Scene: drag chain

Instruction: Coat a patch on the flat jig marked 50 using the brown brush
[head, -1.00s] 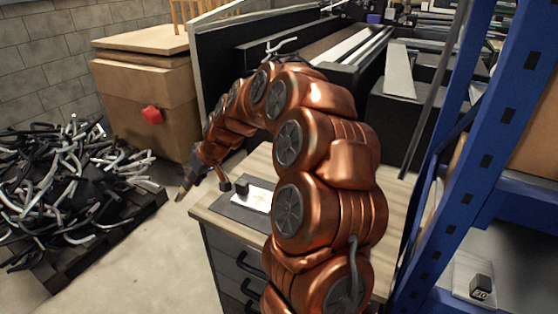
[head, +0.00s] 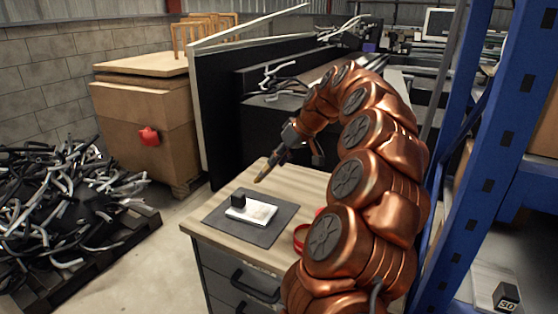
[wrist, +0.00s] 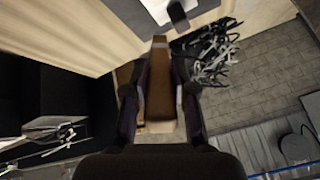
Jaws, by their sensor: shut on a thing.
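The brown brush (head: 266,172) is in my gripper (head: 287,150), which is shut on it above the back of the wooden table top in the head view. In the wrist view the brush (wrist: 160,85) lies between the two dark fingers. A white flat jig (head: 258,213) with a black block (head: 238,200) lies on a dark mat (head: 272,232); its mark cannot be read. Part of it shows at the top of the wrist view. Another pale flat plate (head: 484,287) with a black block marked 50 (head: 507,297) sits on the right shelf. The brush is apart from both.
The wooden-topped drawer table (head: 207,225) has bare room around the mat. A red ring-like thing (head: 301,236) is partly hidden behind my arm. A blue rack (head: 478,130) stands at right. A pallet of cable scraps (head: 70,205) and a cardboard box (head: 142,110) are at left.

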